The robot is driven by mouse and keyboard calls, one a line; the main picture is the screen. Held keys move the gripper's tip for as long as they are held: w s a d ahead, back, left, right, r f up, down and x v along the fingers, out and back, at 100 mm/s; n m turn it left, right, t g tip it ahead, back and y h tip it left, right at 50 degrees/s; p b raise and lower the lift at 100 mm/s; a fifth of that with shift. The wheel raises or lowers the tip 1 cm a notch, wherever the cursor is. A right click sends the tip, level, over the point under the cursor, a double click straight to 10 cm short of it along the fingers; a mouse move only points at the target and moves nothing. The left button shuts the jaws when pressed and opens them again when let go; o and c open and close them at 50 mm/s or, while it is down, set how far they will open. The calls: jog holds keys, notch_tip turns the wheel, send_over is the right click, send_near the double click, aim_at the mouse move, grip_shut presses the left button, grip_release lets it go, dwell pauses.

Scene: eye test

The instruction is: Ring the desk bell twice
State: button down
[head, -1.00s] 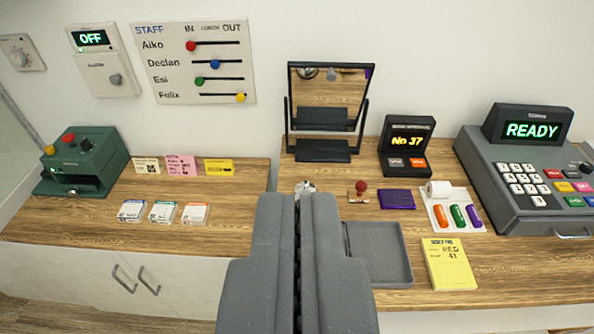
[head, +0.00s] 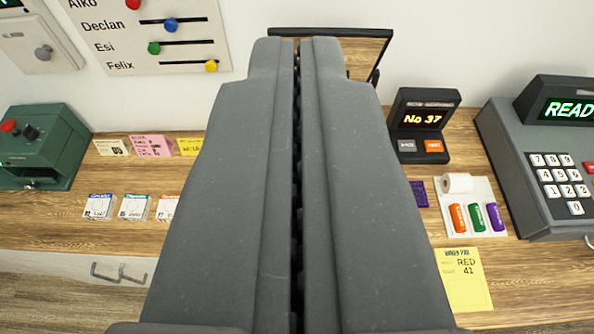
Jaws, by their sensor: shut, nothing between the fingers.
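My gripper (head: 297,42) is shut and empty. It fills the middle of the head view, with its fingertips overlapping the mirror at the back of the counter. The desk bell is not visible now. A small silvery thing, possibly the bell, showed just beyond the fingertips a second ago, and my gripper now covers that spot. I cannot tell how far my fingertips are from it or whether they touch anything.
The framed mirror (head: 378,42) is mostly hidden behind my gripper. To the right are a number display (head: 423,107), a white tray of coloured capsules (head: 452,211), a yellow pad (head: 463,280) and a grey register (head: 510,150). A green box (head: 60,145) and small cards (head: 135,207) are left.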

jog(key=w+a+f+m+g+y+p, duration=0.1)
jog(key=w+f+m+g+p, duration=0.15)
jog(key=w+f, duration=0.65)
jog(key=w+a+f+m+g+p, duration=0.1)
jog(key=w+f+p, duration=0.3)
jog(key=w+f, duration=0.45)
jog(key=w+d+f+m+g+p, duration=0.1)
jog(key=w+f+m+p, duration=0.1)
jog(key=f, duration=0.7)
jog(key=w+d+f+m+g+p, duration=0.1)
jog(key=w+f, duration=0.3)
jog(key=f, duration=0.6)
jog(key=shift+d+m+g+p, duration=0.15)
jog(key=shift+m+g+p, duration=0.2)
jog(key=shift+m+p, duration=0.25)
jog(key=shift+f, duration=0.15)
notch_tip(320, 180, down, 9)
jog(key=b, duration=0.7)
jog(key=shift+r, duration=0.2)
jog(key=shift+f, duration=0.1)
jog(key=shift+f+b, duration=0.25)
jog(key=shift+b, duration=0.15)
